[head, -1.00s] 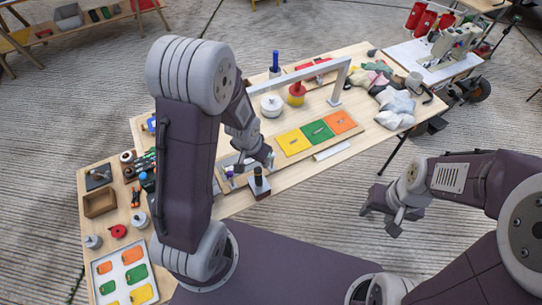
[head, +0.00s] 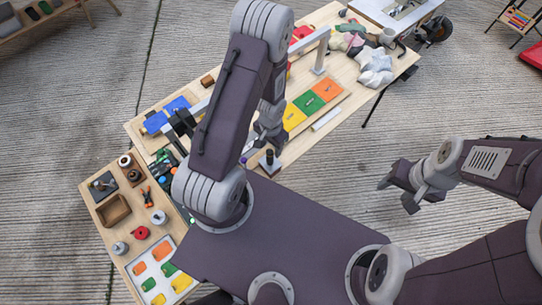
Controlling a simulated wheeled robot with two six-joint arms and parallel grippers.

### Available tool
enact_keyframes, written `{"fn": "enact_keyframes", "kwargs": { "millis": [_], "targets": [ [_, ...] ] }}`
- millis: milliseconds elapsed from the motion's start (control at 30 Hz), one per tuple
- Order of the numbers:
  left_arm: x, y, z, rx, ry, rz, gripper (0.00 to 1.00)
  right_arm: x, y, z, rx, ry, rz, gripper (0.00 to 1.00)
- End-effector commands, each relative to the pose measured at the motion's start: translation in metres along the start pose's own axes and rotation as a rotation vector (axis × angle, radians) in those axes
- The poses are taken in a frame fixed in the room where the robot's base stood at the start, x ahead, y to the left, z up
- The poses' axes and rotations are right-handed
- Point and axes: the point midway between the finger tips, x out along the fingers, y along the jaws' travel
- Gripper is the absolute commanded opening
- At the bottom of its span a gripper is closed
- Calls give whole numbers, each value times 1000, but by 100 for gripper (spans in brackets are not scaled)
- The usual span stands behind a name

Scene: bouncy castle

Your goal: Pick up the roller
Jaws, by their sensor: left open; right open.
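I cannot pick out the roller with certainty. My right gripper (head: 394,190) is open and empty over the bare floor, right of the table.
Yellow, green and orange panels (head: 310,105) lie in a row on the long table. A side table holds a wooden box (head: 114,211) and a white tray (head: 140,284) of coloured pieces.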

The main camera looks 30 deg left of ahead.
Motion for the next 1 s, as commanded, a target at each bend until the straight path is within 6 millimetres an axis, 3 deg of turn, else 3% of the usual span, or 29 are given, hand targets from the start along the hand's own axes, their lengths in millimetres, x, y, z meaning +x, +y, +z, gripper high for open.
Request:
{"fn": "enact_keyframes", "kwargs": {
  "millis": [167,400,633,900,1000],
  "targets": [
    [3,0,0,-1,1,0,51,3,0,0,0,0,0,50],
    [40,0,0,0,1,0,51,41,1,4,0,0,0,50],
    [43,0,1,-1,2,-1,51,46,1,5,0,0,0,50],
    [86,4,7,-2,1,0,51,98,2,10,0,0,0,50],
    [94,3,7,-2,1,0,51,105,2,11,0,-1,0,50]
  ]
}}
